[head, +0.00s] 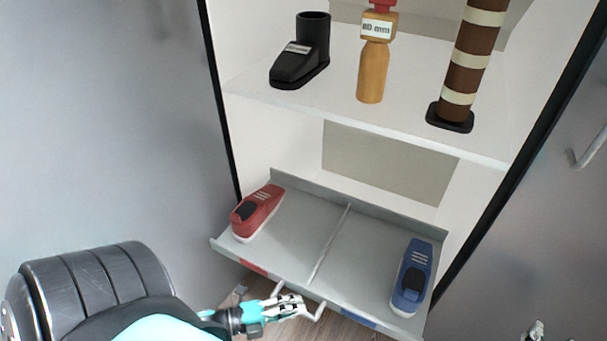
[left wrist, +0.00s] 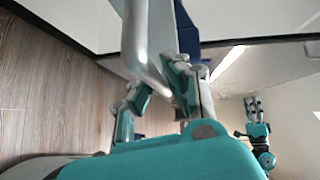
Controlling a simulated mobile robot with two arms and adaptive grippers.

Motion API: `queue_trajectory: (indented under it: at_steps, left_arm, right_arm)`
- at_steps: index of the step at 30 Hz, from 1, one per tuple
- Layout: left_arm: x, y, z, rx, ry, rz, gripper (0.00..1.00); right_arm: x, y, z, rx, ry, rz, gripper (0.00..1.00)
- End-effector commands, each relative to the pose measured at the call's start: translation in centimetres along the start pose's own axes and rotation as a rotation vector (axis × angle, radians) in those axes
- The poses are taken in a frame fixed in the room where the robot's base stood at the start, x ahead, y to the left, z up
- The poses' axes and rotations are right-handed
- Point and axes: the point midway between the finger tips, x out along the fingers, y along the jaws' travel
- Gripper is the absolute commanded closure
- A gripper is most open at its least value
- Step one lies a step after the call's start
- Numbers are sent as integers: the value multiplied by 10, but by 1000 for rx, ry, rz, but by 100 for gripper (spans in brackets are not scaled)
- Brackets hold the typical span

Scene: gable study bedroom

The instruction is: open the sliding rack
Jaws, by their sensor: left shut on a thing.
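The sliding rack (head: 330,262) is a grey tray with a low divider at the bottom of the cabinet. Its front edge stands out past the cabinet frame. A red shoe (head: 257,212) lies in its left half and a blue shoe (head: 412,278) in its right half. A pale bar handle (head: 316,312) is on its front, and it also shows in the left wrist view (left wrist: 135,45). My left gripper (head: 290,305) is shut on this handle. My right gripper (head: 536,330) barely shows at the bottom right; it is small in the left wrist view.
A shelf above holds a black boot form (head: 305,55), an orange bottle-shaped piece (head: 372,70) labelled 80 mm and a brown-and-cream striped boot form (head: 470,60). A grey door with a handle (head: 588,148) is at right. Wooden floor (left wrist: 45,90) lies below the rack.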

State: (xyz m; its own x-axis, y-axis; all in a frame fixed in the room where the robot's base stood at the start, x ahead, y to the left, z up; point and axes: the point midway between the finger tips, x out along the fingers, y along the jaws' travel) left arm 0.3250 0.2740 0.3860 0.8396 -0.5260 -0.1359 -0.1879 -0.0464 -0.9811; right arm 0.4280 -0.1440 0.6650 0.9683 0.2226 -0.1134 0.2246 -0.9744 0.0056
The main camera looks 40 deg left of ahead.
Motion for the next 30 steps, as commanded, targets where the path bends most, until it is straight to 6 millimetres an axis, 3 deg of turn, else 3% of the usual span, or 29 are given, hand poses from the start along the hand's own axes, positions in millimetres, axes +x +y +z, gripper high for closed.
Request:
queue_trajectory:
  at_steps: [6, 12, 27, 28, 30]
  left_arm:
    - [-27, 10, -26, -1, -4, 14, 100]
    - [-40, 15, -39, 0, -4, 13, 100]
    - [-45, 18, -43, 2, -3, 15, 100]
    - [-45, 18, -43, 2, -3, 15, 87]
    - [-45, 18, -43, 2, -2, 14, 78]
  right_arm:
    - [-13, 6, 41, -2, -244, 14, 60]
    - [-24, 9, 64, -2, -372, 22, 60]
    - [-28, 10, 73, -1, -418, 25, 60]
    - [-28, 10, 73, -1, -418, 25, 60]
    - [-28, 10, 73, -1, -418, 25, 60]
